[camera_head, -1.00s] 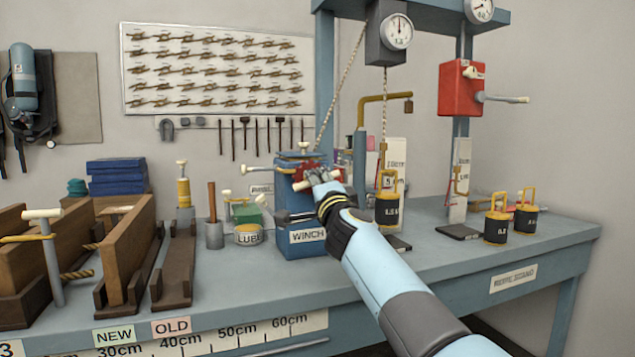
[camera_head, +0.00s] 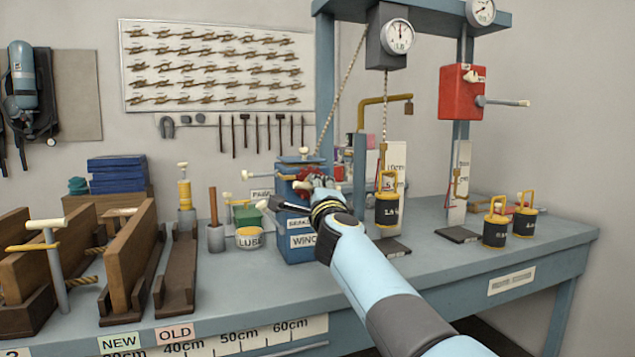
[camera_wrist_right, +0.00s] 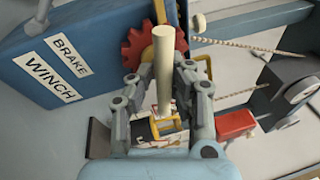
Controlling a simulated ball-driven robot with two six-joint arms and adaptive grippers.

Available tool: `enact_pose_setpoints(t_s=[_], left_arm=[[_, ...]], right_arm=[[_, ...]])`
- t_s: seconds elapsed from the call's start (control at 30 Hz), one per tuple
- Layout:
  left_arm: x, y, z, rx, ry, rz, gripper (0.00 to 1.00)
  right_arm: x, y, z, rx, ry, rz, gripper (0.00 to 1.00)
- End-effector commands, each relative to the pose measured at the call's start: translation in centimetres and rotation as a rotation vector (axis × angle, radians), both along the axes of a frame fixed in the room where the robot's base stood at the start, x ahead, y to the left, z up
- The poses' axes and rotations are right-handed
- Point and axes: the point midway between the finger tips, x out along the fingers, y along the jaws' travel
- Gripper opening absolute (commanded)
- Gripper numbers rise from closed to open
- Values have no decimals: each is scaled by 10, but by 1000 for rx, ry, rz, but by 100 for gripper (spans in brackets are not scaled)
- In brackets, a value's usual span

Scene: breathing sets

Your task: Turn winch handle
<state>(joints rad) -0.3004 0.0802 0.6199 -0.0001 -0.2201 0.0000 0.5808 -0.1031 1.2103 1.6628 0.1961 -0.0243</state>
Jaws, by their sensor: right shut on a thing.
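The blue winch (camera_head: 296,240) stands on the bench, with BRAKE and WINCH labels that also show in the right wrist view (camera_wrist_right: 55,75). My right gripper (camera_head: 318,188) is at the winch's upper right side. In the right wrist view, its fingers (camera_wrist_right: 163,100) are shut around the cream grip of the winch handle (camera_wrist_right: 162,70), in front of a red toothed wheel (camera_wrist_right: 150,45). The handle is mostly hidden by the gripper in the head view. A dark weight (camera_head: 387,210) with a yellow frame hangs from the rope right of the winch. My left gripper is out of view.
A dark lever with a cream tip (camera_head: 262,205) sticks out left from the winch front. A LUBE tin (camera_head: 249,238) stands to its left. Two loose weights (camera_head: 495,230) stand at the right. A red box (camera_head: 462,92) with a crank is on the post.

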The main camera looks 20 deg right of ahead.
Motion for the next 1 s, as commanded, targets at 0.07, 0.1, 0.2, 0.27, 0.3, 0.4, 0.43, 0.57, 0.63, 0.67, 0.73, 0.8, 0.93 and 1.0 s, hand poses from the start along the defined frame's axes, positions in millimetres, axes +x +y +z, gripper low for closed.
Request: enact_pose_setpoints(t_s=[0.07,0.1,0.2,0.27,0.3,0.4,0.43,0.57,0.63,0.67,0.73,0.8,0.93,1.0], left_arm=[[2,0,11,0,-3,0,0],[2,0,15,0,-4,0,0],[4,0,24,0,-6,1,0],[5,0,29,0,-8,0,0],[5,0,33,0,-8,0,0],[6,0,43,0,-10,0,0],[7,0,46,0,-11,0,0],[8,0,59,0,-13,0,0],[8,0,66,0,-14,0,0],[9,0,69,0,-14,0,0],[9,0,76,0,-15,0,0],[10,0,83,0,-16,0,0],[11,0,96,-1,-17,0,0],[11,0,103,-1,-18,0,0]], right_arm=[[1,0,12,73,-8,0,0],[1,0,12,111,-7,0,0],[1,0,13,206,-5,-1,0],[1,0,13,261,-2,-1,0],[1,0,13,299,-2,-1,0],[1,-1,13,395,1,-2,0],[1,-1,13,424,1,-1,0],[2,-1,14,547,5,-1,0],[2,-1,14,613,7,-1,0],[2,-1,14,641,8,-1,0],[2,-1,14,708,10,-1,0],[2,-1,14,774,12,-2,0],[2,-1,14,897,17,-2,0],[2,-1,14,962,19,-1,0]])
